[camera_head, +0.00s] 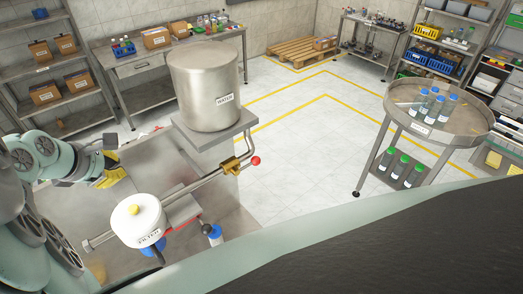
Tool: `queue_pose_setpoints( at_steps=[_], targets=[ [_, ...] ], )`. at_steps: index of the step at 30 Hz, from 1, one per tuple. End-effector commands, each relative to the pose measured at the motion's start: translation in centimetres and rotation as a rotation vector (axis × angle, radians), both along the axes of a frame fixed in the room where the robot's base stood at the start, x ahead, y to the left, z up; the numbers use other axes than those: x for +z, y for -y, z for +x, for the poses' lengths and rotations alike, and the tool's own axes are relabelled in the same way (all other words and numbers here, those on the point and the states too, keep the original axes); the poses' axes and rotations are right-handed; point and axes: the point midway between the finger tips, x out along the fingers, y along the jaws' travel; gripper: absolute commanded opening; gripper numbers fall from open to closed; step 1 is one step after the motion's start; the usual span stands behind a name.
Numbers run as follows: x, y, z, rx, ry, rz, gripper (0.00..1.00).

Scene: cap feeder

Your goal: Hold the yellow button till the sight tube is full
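The yellow button (134,209) sits on top of a white round filter housing (140,226). The housing is joined to a metal pipe (195,183) that runs up to a brass valve with a red-knobbed handle (255,160). My gripper (112,178), with yellow parts, is left of the pipe and above the button in the picture, apart from the button. Its fingertips are too small to tell whether they are open or shut. I cannot make out a sight tube or its level. Something blue (153,246) shows partly under the housing.
A steel tank labelled water (204,85) stands on a bracket behind the pipe. A round steel table (440,118) with several bottles stands at the right. Clear floor (300,150) lies between. My dark body edge fills the lower right.

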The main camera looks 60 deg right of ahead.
Motion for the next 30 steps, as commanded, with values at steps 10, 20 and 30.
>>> queue_pose_setpoints(
  at_steps=[10,20,30],
  targets=[
    [-0.9,0.0,0.0,-0.002,0.003,0.001,0.00],
    [-5.0,0.1,0.0,-0.003,0.004,0.000,0.00],
    [-8.5,0.1,0.0,-0.002,0.001,-0.002,0.00]
  ],
)
